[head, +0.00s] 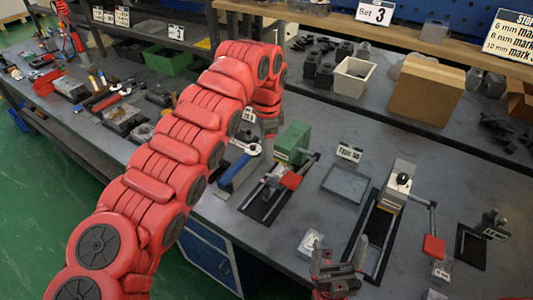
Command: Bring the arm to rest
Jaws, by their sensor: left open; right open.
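My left arm (165,165), red and segmented, reaches from the bottom left up across the bench and bends down at its far end. My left gripper (269,126) points down over the bench, left of the green block fixture (292,143). It is small and partly hidden by the arm; I see nothing held in it. My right gripper (337,262) is at the bottom centre, its fingers apart and empty, in front of the long black-framed fixture (375,225). Most of my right arm is out of view.
A grey fixture with a red-ended lever (433,247) stands at the right, near a black stand (487,238). An empty tray (345,184) lies mid-bench. A cardboard box (427,90) and white bin (354,76) sit behind. Tools lie at the left; green floor is clear.

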